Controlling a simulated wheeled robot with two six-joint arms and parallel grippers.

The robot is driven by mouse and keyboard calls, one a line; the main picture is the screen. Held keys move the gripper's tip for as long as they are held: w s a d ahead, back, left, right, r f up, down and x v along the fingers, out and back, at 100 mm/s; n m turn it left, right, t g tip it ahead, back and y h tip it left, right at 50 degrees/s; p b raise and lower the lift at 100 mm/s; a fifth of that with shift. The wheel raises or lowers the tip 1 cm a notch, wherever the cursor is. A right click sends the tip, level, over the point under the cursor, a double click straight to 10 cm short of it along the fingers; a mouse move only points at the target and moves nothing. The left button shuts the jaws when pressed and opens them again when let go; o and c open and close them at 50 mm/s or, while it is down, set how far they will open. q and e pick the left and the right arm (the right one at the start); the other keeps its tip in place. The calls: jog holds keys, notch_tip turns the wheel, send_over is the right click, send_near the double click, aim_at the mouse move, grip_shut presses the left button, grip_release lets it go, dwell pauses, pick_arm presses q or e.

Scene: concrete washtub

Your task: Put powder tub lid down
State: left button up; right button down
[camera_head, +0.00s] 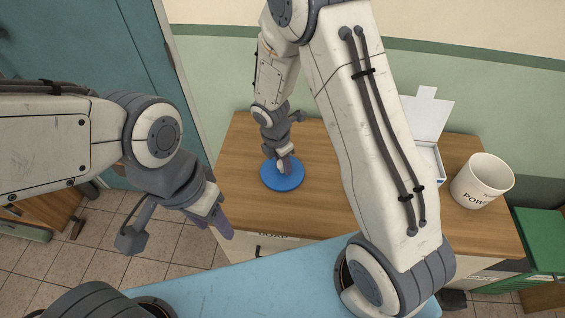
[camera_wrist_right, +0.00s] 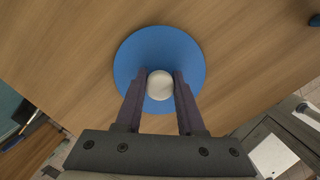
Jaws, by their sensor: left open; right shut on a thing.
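The powder tub lid (camera_head: 283,182) is a blue disc with a pale round knob. It is at the left part of the wooden counter top in the head view. In the right wrist view the lid (camera_wrist_right: 135,62) lies flat below the fingers, with its white knob (camera_wrist_right: 160,85) between them. My right gripper (camera_head: 284,163) is shut on the knob from above. Whether the lid touches the wood I cannot tell. My left gripper (camera_head: 222,222) is open and empty, in front of the counter at the left. The white powder tub (camera_head: 481,182) stands without a lid at the counter's right end.
The wooden counter (camera_head: 325,205) is bare around the lid. A white box with a raised flap (camera_head: 428,115) stands at the back right, partly behind my right arm. A green bin (camera_head: 540,240) is at the far right. A teal door (camera_head: 105,60) is at the left.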

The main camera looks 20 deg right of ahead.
aim_at(278, 174)
jog(key=shift+f, duration=0.1)
jog(key=c, duration=0.5)
grip_release()
notch_tip(278, 174, up, 12)
jog(key=a, duration=0.2)
jog(key=s+a+r+m, duration=0.2)
jog(key=s+m, duration=0.3)
jog(key=s, duration=0.2)
jog(key=s+a+r+m+y, duration=0.1)
jog(key=s+a+r+m, duration=0.1)
jog(key=s+m, duration=0.3)
jog(key=s+a+r+m+y, duration=0.1)
jog(key=s+r+m, duration=0.3)
jog(key=s, duration=0.6)
jog(key=shift+s+a+r+m+g, duration=0.1)
jog(key=shift+s+a+m+g, duration=0.25)
jog(key=shift+a+m, duration=0.3)
